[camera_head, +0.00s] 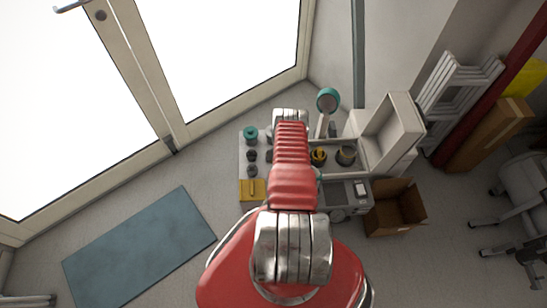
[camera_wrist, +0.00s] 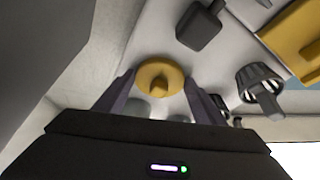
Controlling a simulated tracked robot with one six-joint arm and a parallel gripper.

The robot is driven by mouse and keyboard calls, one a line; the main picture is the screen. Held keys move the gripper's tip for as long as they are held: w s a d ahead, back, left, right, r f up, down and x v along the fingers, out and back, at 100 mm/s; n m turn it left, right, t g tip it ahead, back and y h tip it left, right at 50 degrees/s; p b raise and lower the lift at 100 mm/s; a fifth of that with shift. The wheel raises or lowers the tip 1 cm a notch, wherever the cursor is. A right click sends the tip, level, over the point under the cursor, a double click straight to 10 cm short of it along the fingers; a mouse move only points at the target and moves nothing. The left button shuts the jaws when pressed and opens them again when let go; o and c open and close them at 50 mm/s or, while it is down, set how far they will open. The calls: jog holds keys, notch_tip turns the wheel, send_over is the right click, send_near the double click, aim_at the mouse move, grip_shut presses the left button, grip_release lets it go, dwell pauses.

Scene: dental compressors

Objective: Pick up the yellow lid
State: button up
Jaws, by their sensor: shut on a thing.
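The yellow lid (camera_wrist: 160,72) is a round disc with a small raised knob, near the middle of the wrist view. My gripper (camera_wrist: 160,88) has one dark finger on each side of it and is shut on it. Part of the lid's lower edge and whatever lies beneath it are hard to make out. In the head view my red arm reaches over the bench and hides my gripper. A yellow and black round thing (camera_head: 318,155) shows just right of the arm; I cannot tell if it is the same lid.
A yellow block (camera_head: 252,190) and several dark knobs sit on the bench's left part. An open cardboard box (camera_head: 395,208) is on the floor beside the bench. A blue-grey mat (camera_head: 140,248) lies on clear floor at left.

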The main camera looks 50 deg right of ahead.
jog(key=shift+r, duration=0.15)
jog(key=shift+c, duration=0.2)
notch_tip(320, 180, up, 10)
dwell(0.7)
dwell(0.5)
